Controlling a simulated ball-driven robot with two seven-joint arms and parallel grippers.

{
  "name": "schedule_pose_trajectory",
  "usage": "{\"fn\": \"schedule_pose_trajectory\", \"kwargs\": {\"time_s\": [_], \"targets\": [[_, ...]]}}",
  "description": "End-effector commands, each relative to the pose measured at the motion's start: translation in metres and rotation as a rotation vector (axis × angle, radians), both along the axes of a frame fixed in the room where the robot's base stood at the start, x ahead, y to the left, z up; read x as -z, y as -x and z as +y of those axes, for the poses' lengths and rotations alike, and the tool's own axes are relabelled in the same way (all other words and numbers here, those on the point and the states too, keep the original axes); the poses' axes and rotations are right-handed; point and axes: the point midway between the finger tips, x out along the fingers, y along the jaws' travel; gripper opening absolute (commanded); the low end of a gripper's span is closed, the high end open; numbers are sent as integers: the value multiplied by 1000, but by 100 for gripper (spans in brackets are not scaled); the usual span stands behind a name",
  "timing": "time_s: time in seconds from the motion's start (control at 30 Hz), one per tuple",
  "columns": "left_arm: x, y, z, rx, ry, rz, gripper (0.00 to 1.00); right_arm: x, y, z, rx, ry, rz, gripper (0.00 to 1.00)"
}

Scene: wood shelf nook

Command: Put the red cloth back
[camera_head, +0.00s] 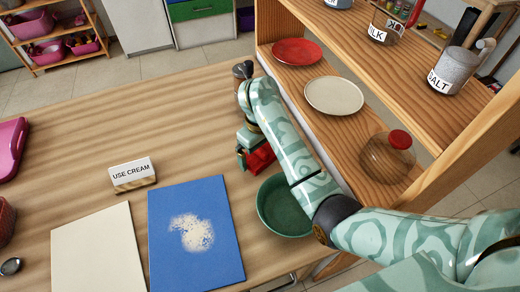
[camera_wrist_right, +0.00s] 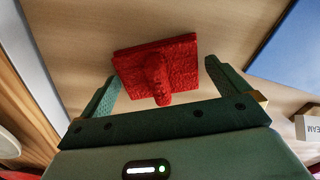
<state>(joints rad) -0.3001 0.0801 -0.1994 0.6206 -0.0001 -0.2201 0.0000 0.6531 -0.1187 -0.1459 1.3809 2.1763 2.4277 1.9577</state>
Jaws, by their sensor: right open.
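The red cloth (camera_head: 261,158) lies on the wooden table beside the green bowl, partly hidden behind my right arm. In the right wrist view the red cloth (camera_wrist_right: 155,62) is a flat folded square with a raised lump in its middle. My right gripper (camera_head: 243,152) is at the cloth. Its two fingers stand apart in the wrist view (camera_wrist_right: 162,74), one on each side of the lump, with the cloth at and beyond the fingertips. I cannot tell whether they touch it. My left gripper is not in view.
The green bowl (camera_head: 278,207) stands close to my right arm. A wooden shelf at right holds a red plate (camera_head: 296,51), a cream plate (camera_head: 334,95) and a red-lidded jar (camera_head: 388,156). A "USE CREAM" sign (camera_head: 132,174) and a blue board (camera_head: 193,236) are on the table.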

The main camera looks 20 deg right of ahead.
Motion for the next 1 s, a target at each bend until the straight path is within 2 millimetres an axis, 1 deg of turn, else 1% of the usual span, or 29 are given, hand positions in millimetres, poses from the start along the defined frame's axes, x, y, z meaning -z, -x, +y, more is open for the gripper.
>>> {"fn": "schedule_pose_trajectory", "kwargs": {"time_s": [0.03,0.17,0.3,0.4,0.5,0.67,1.0], "targets": [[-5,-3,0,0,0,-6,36,-11,-1,0,1,0,-5,100],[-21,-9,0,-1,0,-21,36,-41,-1,1,1,-2,-9,100],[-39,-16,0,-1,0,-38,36,-76,-1,1,1,-1,-8,100],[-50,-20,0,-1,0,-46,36,-97,-1,0,1,-1,-7,100],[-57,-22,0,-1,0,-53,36,-112,-1,0,1,-2,-6,100],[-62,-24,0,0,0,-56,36,-121,-1,0,1,0,-2,100],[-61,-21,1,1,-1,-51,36,-119,-1,-2,-4,9,-3,100]]}}
